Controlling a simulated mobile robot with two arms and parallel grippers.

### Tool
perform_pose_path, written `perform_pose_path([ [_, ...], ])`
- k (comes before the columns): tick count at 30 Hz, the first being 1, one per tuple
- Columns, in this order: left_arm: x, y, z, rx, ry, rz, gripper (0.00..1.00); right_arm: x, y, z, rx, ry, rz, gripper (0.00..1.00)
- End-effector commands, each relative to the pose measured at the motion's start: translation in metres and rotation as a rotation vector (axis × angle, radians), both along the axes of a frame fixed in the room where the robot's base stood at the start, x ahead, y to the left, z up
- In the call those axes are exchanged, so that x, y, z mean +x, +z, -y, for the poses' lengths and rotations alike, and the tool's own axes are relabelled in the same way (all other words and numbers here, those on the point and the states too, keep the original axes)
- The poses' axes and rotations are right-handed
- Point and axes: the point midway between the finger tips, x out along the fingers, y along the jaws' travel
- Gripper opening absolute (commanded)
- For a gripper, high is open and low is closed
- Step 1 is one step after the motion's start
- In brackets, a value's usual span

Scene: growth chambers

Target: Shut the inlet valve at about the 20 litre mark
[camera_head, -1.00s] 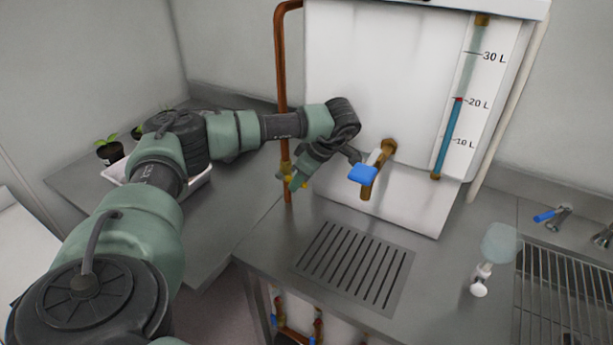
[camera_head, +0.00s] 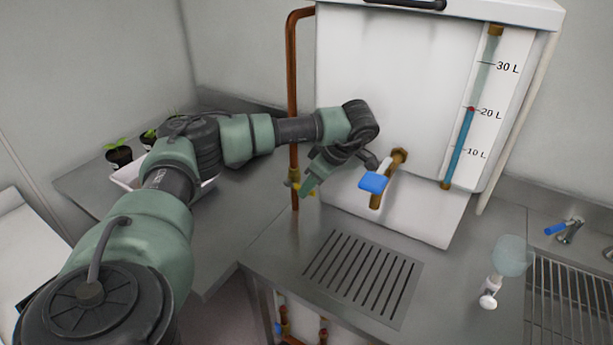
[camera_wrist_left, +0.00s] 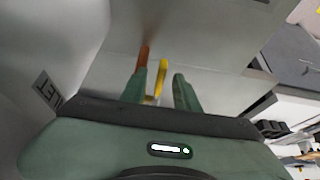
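The inlet valve's yellow handle (camera_head: 312,193) is low on the copper pipe (camera_head: 292,90), left of the white tank (camera_head: 390,80). My left gripper (camera_head: 304,188) points down at the valve and partly covers it. In the left wrist view, my left gripper (camera_wrist_left: 160,92) is open, and the yellow handle (camera_wrist_left: 161,67) shows between its two green fingers; contact cannot be told. The sight gauge (camera_head: 461,145) has a blue column reaching about the 20 L mark, where a small red marker (camera_head: 472,108) sits. My right gripper is not in view.
A blue-handled brass tap (camera_head: 374,183) projects from the tank front, just right of my left gripper. Below it is a slotted drain (camera_head: 363,277) in the counter. Potted seedlings (camera_head: 118,154) stand at left.

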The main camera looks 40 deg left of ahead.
Motion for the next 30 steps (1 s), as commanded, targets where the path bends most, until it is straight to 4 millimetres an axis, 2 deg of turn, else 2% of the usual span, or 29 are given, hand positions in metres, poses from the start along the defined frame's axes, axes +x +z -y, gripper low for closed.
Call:
perform_pose_path([
  [6, 0.005, 0.032, 0.017, 0.001, -0.001, 0.003, 0.31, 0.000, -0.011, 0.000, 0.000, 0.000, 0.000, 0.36],
  [11, 0.006, 0.045, 0.024, 0.000, 0.000, 0.001, 0.31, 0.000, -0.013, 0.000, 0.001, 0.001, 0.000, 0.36],
  [30, 0.006, 0.049, 0.025, 0.001, 0.000, 0.000, 0.31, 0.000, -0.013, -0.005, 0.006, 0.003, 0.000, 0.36],
])
